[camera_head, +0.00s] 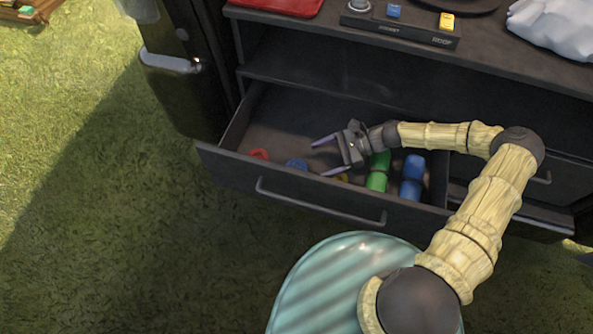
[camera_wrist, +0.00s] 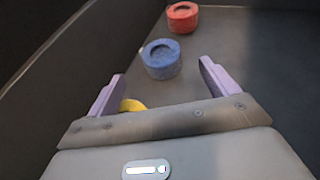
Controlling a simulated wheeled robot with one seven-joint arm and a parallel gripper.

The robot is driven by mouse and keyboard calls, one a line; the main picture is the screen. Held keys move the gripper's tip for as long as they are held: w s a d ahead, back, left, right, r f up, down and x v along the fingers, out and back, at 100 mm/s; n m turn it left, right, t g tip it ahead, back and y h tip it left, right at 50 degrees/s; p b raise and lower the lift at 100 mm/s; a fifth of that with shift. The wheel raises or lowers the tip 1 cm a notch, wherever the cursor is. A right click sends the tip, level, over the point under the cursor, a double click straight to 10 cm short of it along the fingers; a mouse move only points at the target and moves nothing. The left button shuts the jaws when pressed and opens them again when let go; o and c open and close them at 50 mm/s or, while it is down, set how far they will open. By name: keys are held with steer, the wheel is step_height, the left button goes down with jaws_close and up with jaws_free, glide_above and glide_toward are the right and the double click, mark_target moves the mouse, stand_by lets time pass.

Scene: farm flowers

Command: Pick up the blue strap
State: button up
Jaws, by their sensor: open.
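The blue strap, a short rolled ring, lies in the open drawer; it shows in the head view (camera_head: 297,163) and the wrist view (camera_wrist: 161,62). My gripper (camera_head: 317,160) is open and empty inside the drawer, its two purple fingers pointing left towards the blue strap. In the wrist view the strap appears just beyond and between the fingertips (camera_wrist: 162,74), apart from both. Its top and near side are visible in the wrist view; the drawer front hides its lower part in the head view.
A red roll (camera_wrist: 183,17) lies beyond the blue one. A yellow roll (camera_wrist: 132,105) is partly hidden beneath my gripper. Green rolls (camera_head: 377,181) and other blue rolls (camera_head: 411,189) stand to the right. The drawer's front wall (camera_head: 290,182) is close to my lower finger.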

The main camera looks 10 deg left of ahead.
mark_target(301, 167)
steer(key=shift+b+x, duration=0.45)
steer(key=shift+x, duration=0.3)
steer(key=shift+s+a+f, duration=0.2)
steer(key=shift+a, duration=0.15)
steer(key=b+x, duration=0.3)
steer(key=x, duration=0.1)
steer(key=shift+a+f+b, duration=0.15)
steer(key=shift+f+b, duration=0.2)
steer(key=shift+f, duration=0.05)
steer(key=shift+s+a, duration=0.15)
steer(key=shift+a, duration=0.2)
steer(key=shift+c, duration=0.5)
